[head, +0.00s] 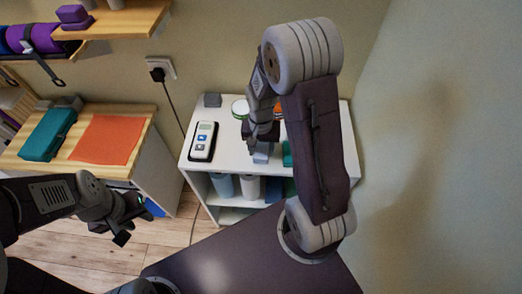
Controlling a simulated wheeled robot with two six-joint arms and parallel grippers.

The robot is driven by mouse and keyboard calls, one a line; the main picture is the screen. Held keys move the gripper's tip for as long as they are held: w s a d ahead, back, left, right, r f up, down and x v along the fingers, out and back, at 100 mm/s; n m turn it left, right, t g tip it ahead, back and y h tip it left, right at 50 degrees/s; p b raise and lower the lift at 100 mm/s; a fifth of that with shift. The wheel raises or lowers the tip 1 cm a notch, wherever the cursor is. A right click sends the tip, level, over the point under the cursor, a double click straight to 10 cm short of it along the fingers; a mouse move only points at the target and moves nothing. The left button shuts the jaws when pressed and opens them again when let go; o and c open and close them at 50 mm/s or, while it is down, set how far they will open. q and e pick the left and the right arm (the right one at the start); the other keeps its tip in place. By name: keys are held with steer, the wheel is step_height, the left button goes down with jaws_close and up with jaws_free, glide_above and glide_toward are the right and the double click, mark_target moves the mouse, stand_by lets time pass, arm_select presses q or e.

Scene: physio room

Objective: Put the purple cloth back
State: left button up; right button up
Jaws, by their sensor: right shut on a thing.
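My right gripper (261,140) points down over the white shelf unit and is shut on a small grey-lavender thing (262,153). My own arm hides part of it, and I cannot tell whether it is cloth or whether it touches the top. A purple, folded-looking stack (73,17) lies on the upper wooden shelf at the top left; I cannot tell whether it is the purple cloth. My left gripper (127,226) is open and empty, low over the floor in front of the wooden cabinet.
The wooden cabinet holds a teal case (47,135) and an orange cloth (107,139). A cable hangs from the wall socket.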

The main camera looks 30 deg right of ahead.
steer(key=shift+w+f, duration=0.2)
steer(key=shift+f, duration=0.35)
steer(key=shift+s, duration=0.1)
steer(key=shift+s+f, duration=0.1)
steer(key=o, duration=1.1)
steer(key=shift+o, duration=1.1)
